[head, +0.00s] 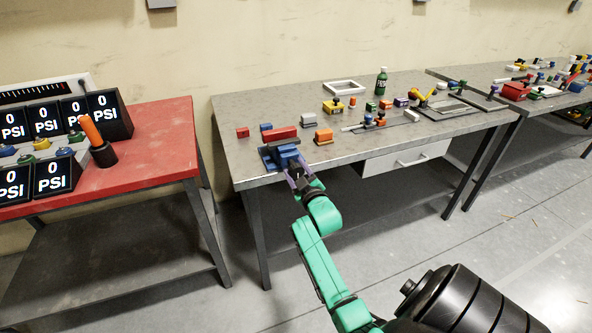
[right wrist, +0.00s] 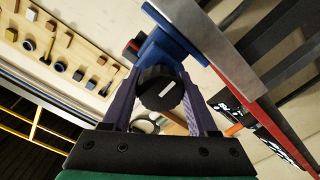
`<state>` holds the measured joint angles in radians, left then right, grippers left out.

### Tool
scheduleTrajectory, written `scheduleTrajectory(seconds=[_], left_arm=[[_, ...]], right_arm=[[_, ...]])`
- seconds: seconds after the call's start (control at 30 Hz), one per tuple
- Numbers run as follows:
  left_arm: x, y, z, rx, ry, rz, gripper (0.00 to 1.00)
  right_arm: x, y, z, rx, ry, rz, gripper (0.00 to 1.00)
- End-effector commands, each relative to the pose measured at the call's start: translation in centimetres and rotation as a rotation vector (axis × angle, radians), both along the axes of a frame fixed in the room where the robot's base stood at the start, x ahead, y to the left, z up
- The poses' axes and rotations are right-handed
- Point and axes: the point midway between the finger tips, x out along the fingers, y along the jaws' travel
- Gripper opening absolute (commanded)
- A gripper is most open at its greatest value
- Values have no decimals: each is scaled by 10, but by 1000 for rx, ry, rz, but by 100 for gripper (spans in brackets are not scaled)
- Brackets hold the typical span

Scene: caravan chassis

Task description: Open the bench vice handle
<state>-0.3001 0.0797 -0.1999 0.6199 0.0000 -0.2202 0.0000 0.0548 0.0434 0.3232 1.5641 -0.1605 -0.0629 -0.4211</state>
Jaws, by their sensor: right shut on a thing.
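The bench vice (head: 285,153), blue with a red part on top, sits at the front left of the grey workbench. My right gripper (head: 301,180) reaches the vice from the front. In the right wrist view its purple fingers (right wrist: 160,102) stand on both sides of the knob and are shut on it. My left gripper is not in view.
The grey workbench (head: 235,115) holds several small coloured blocks, a green bottle (head: 381,81) and a white frame (head: 344,88). An orange block (head: 323,136) stands right of the vice. A red table (head: 165,150) with PSI displays stands left, across a gap.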

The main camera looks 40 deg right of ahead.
Motion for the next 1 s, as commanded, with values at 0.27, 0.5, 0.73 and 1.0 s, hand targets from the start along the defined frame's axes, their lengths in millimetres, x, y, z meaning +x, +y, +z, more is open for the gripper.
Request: scheduleTrajectory(seconds=[0.27, 0.5, 0.73, 1.0], left_arm=[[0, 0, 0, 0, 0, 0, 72], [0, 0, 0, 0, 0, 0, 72], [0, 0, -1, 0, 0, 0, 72], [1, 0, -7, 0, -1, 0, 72]], right_arm=[[1, -1, 7, -7, -13, -1, 70], [1, -1, 4, -3, -8, 0, 89], [-7, 2, 1, -1, -5, 0, 89], [-64, 22, -2, 0, -2, 0, 89]])
